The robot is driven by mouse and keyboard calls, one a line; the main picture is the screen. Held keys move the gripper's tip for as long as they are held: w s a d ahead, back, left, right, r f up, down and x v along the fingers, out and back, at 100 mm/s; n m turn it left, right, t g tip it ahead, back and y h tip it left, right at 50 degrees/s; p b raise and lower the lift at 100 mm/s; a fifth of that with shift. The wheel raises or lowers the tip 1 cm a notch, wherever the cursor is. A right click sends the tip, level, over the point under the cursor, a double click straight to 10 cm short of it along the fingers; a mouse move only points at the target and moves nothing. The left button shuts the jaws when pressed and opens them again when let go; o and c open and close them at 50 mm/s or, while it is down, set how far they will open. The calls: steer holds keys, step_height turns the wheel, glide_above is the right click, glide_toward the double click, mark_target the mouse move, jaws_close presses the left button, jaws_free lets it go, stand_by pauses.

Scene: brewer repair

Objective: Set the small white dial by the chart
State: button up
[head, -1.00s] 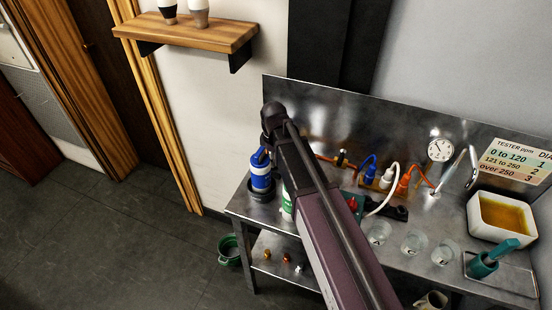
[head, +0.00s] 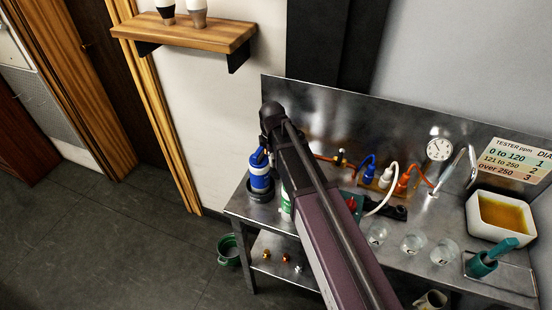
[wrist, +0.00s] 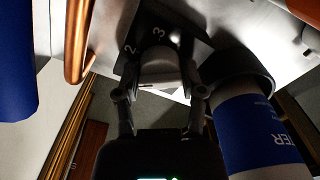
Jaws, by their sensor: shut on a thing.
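The small pale dial (wrist: 160,72) sits on a dark plate (wrist: 133,45) in the wrist view. My gripper (wrist: 160,88) is shut on the dial, one finger on each side. The dial's exact pointing is hard to read in the shadow. The chart (head: 516,162) hangs at the right in the head view. It pairs 0 to 120 with 1, 121 to 250 with 2, and over 250 with 3. My arm hides the dial in the head view.
A blue and white cylinder (wrist: 258,130) stands close to the right of my gripper. A copper pipe (wrist: 78,40) and a blue body (wrist: 15,70) are at the left. On the bench are glass cups (head: 413,243), a gauge (head: 439,149) and a tub of amber liquid (head: 502,217).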

steer(key=n, duration=0.3)
steer(key=shift+s+n, duration=0.25)
steer(key=shift+n, duration=1.85)
steer(key=o, duration=1.1)
steer(key=shift+d, duration=0.1)
steer(key=shift+o, duration=0.2)
steer(key=shift+w, duration=0.1)
steer(key=shift+r, duration=0.1)
